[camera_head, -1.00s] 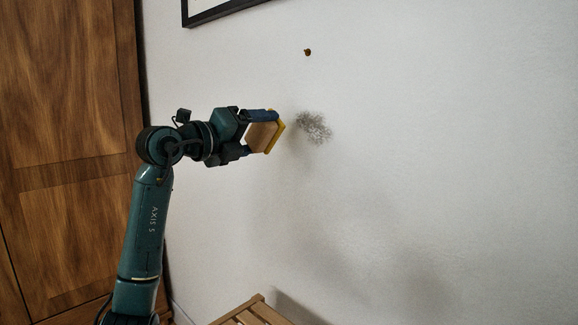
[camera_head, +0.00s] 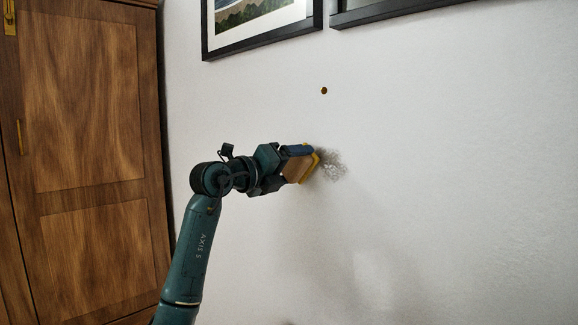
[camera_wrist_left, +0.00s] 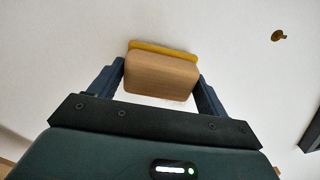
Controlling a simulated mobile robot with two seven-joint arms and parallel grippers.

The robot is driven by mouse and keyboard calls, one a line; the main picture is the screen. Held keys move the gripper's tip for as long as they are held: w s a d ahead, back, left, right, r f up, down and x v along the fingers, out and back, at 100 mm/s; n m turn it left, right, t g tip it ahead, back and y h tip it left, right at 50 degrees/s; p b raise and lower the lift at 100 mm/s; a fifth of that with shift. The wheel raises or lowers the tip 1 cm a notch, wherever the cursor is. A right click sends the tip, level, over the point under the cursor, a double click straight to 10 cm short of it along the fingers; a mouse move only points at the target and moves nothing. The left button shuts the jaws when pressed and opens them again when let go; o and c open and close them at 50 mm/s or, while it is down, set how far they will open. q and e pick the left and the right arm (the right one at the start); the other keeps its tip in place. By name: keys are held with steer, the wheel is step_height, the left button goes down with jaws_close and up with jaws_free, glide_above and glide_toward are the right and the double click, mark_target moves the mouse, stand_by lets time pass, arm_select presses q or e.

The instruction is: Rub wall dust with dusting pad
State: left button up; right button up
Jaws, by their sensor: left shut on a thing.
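The dusting pad has a wooden block and a yellow face; in the head view the pad (camera_head: 300,168) is in my left gripper (camera_head: 300,163). The left gripper is shut on the wooden block, which also shows between its two fingers in the left wrist view (camera_wrist_left: 160,75). The yellow face (camera_wrist_left: 163,47) is turned to the white wall and lies at or very near it; I cannot tell if it touches. The grey wall dust (camera_head: 334,166) shows just right of the pad in the head view, its left part perhaps hidden behind the pad. The right gripper is not in view.
A small brass knob or hook (camera_head: 324,90) is on the wall above the dust. Two dark framed pictures (camera_head: 262,45) hang at the top. A wooden cupboard (camera_head: 85,130) stands at the left. The wall to the right is bare.

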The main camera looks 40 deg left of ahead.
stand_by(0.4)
arm_select(q)
steer(key=shift+w+d+p, duration=0.1)
steer(key=shift+w+p, duration=0.45)
steer(key=shift+w, duration=0.4)
steer(key=shift+d, duration=0.1)
steer(key=shift+s+d+p, duration=0.15)
steer(key=shift+d+p, duration=0.05)
steer(key=shift+d, duration=0.7)
steer(key=shift+s+d+p, duration=0.1)
steer(key=shift+d+p, duration=0.05)
steer(key=shift+d, duration=0.7)
steer(key=shift+s+d+p, duration=0.1)
steer(key=shift+d+p, duration=0.55)
steer(key=shift+d, duration=1.9)
steer(key=shift+s+d, duration=0.15)
steer(key=shift+d, duration=0.95)
